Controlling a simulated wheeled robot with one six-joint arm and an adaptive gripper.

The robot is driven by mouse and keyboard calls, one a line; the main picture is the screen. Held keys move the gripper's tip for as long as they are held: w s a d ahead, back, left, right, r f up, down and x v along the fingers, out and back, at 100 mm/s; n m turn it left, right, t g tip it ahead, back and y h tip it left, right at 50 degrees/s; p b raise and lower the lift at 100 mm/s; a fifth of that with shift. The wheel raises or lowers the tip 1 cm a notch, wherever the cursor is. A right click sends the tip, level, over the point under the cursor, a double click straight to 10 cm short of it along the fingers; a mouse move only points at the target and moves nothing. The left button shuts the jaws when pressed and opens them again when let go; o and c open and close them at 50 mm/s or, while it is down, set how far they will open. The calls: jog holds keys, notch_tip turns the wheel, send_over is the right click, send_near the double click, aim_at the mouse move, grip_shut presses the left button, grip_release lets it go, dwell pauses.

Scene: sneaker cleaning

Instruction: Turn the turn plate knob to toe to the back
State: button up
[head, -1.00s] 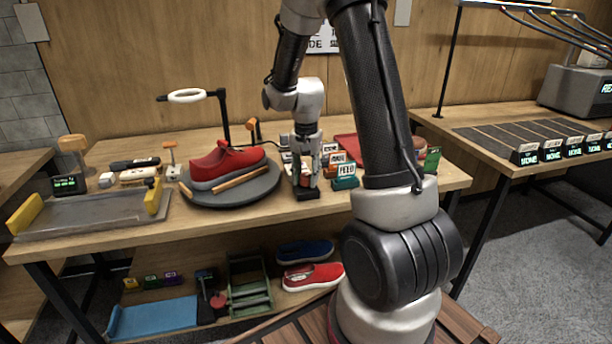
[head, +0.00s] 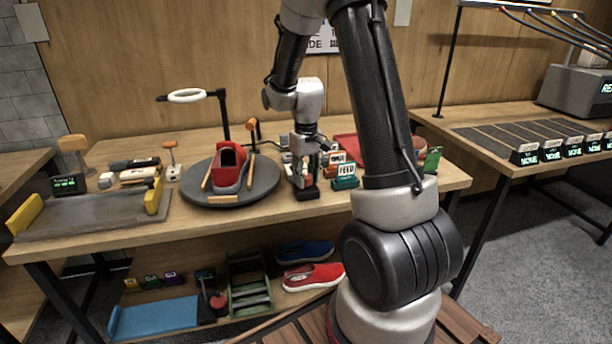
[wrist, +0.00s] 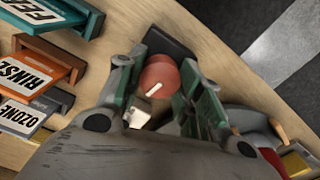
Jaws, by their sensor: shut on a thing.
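The turn plate knob (wrist: 160,72) is round and red with a white mark, set on a black base. In the wrist view it sits between the green-and-grey fingers of my gripper (wrist: 162,88), which are shut on it. In the head view my gripper (head: 304,176) points down at the knob, which is mostly hidden there. The red sneaker (head: 229,172) stands on the round dark turn plate (head: 262,182) to the left of my gripper.
Small labelled signs (head: 346,172) stand close to the right of my gripper. A grey tray (head: 80,222) lies at the left. Shoes (head: 312,277) and a blue mat (head: 155,317) are on the lower shelf.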

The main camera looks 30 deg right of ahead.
aim_at(306, 175)
jog(key=shift+n, duration=0.8)
jog(key=shift+w, duration=0.1)
jog(key=o, duration=1)
jog(key=shift+o, duration=0.2)
notch_tip(306, 175, up, 12)
